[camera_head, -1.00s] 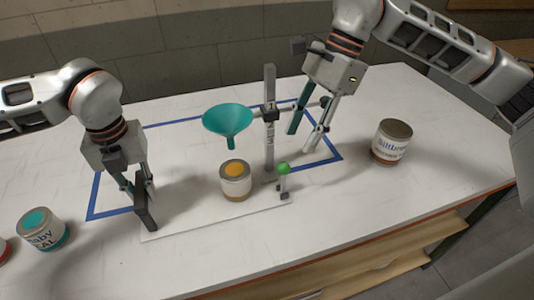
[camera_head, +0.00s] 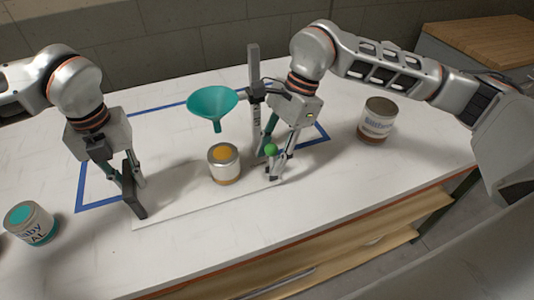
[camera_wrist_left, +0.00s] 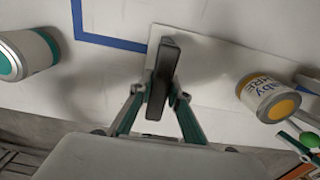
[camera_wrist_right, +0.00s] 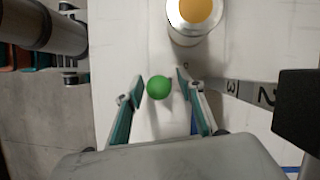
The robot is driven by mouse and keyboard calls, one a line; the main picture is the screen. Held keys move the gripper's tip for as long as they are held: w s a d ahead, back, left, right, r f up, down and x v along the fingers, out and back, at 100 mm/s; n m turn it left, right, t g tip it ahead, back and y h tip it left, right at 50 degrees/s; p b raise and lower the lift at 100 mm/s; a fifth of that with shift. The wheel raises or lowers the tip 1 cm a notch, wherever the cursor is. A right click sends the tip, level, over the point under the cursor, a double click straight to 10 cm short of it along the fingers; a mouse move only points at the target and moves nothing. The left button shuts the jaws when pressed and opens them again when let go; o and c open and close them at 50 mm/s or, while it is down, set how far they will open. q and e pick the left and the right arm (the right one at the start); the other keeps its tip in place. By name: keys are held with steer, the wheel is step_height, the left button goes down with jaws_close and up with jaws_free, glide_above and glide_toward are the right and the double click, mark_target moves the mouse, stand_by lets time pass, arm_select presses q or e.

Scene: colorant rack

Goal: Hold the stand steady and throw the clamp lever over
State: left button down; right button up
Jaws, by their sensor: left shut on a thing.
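The stand has a white base plate (camera_head: 190,213), a grey post (camera_head: 254,70) and a teal funnel (camera_head: 212,101) held out from the post. A dark upright handle (camera_head: 133,197) rises at the plate's left end, and my left gripper (camera_wrist_left: 160,92) is shut on it. The clamp lever with a green ball knob (camera_head: 271,150) stands at the plate's right end. My right gripper (camera_wrist_right: 157,92) is open, with its fingers on either side of the green knob. In the right wrist view a gap shows between knob and fingers.
A can with an orange top (camera_head: 223,163) stands on the plate below the funnel. A brown-and-white can (camera_head: 377,121) stands at the right, and a teal-topped can (camera_head: 31,223) at the left. Blue tape (camera_head: 84,185) outlines an area around the stand.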

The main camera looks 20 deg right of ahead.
jaws_close()
steer(key=shift+d, duration=0.1)
steer(key=d+y, duration=0.1)
steer(key=y, duration=0.1)
steer(key=d+y, duration=0.1)
steer(key=y, duration=0.1)
steer(key=shift+d+f, duration=0.1)
steer(key=shift+f, duration=0.25)
steer(key=shift+d+f+y, duration=0.3)
steer(key=shift+d+y, duration=0.45)
steer(key=shift+y, duration=0.65)
jaws_free()
